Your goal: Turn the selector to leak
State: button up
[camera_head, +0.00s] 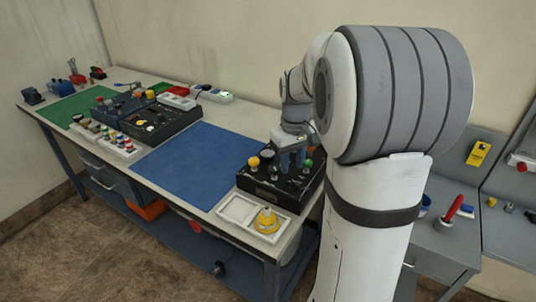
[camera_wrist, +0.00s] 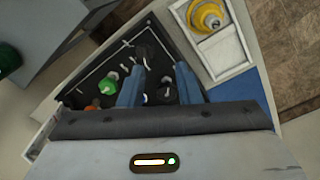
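The black trainer panel (camera_head: 262,190) lies at the right part of the bench, with a yellow knob (camera_head: 254,161) and a green knob (camera_head: 308,163) on top. My gripper (camera_head: 291,161) is over its middle, pointing down. In the wrist view the panel (camera_wrist: 98,73) shows a green knob (camera_wrist: 109,84) and small metal fittings. My two blue fingers (camera_wrist: 160,86) stand apart with a dark knob (camera_wrist: 164,95) between them, and a gap seems to remain. I cannot tell whether this knob is the selector; its markings are unreadable.
A white tray (camera_head: 236,210) with a yellow fitting (camera_head: 267,219) stands in front of the panel. A blue mat (camera_head: 188,163) left of it is bare. A second black unit (camera_head: 160,121) and a rack of coloured parts (camera_head: 112,143) are farther left.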

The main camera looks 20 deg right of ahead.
aim_at(295, 183)
jog(key=shift+w+d+f, duration=0.3)
jog(key=shift+w+d, duration=0.2)
jog(key=shift+d, duration=0.1)
jog(key=shift+w+d+f, duration=0.25)
jog(key=shift+w+d, duration=0.25)
jog(key=shift+d, duration=0.1)
jog(key=shift+w+d+f, duration=0.15)
jog(key=shift+f, duration=0.15)
notch_tip(295, 183, down, 7)
jog(key=shift+f, duration=0.2)
jog(key=shift+c, duration=0.5)
grip_shut()
